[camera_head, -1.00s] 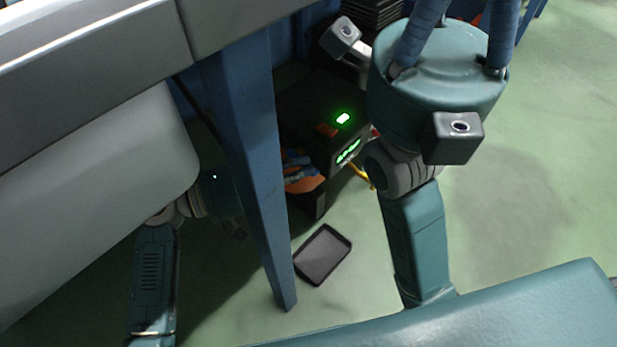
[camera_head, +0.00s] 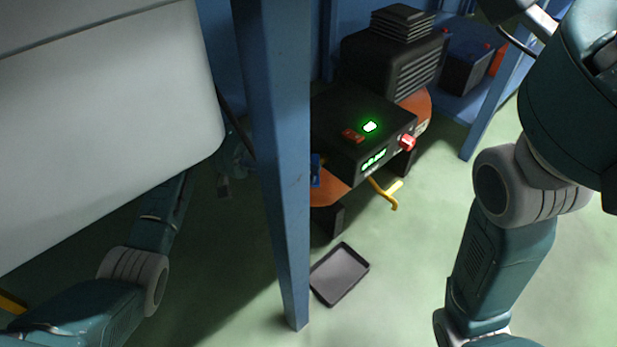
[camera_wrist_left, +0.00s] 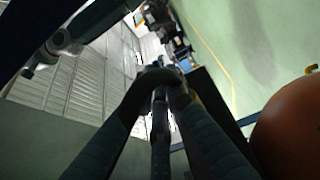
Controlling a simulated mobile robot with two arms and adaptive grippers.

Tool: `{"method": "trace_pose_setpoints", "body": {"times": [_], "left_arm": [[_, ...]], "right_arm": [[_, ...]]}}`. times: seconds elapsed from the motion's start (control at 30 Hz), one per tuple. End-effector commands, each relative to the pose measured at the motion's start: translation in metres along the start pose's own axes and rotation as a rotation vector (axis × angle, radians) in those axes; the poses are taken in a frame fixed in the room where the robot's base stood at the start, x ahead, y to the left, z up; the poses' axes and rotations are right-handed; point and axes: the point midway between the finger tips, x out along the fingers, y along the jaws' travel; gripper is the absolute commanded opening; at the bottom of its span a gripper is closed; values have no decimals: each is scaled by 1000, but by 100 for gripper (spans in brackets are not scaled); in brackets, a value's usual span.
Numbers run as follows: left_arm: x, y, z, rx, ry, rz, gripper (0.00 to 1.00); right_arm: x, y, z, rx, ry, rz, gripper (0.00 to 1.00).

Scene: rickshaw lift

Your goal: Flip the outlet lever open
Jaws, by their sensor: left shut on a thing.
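A black box (camera_head: 350,125) with green lit displays and a red knob (camera_head: 408,142) sits on an orange tank (camera_head: 332,190). A yellow bent lever (camera_head: 386,192) sticks out below its front; I take it as the outlet lever. My left gripper (camera_head: 225,172) is in the shadow behind the blue post, left of the box and apart from the lever. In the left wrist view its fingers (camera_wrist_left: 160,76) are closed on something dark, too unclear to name. An orange rounded body (camera_wrist_left: 292,125) with a yellow piece (camera_wrist_left: 312,69) shows at right there. My right gripper is out of view.
The blue post (camera_head: 275,150) stands between my left arm and the box. A large pale panel (camera_head: 100,120) covers the upper left. A shallow dark tray (camera_head: 340,274) lies on the green floor. Floor right of the lever is clear.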

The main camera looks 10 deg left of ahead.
Motion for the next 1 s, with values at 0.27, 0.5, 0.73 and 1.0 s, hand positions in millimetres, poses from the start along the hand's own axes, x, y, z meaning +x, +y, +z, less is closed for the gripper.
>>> {"method": "trace_pose_setpoints", "body": {"times": [0.27,0.5,0.73,1.0], "left_arm": [[0,-1,0,0,-40,-1,0],[0,-1,1,-1,-41,-1,0],[0,-1,0,-1,-40,-1,31],[-2,0,0,-1,-38,-1,31]], "right_arm": [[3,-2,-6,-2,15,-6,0],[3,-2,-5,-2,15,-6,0],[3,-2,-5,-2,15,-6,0],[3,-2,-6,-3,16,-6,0]]}}
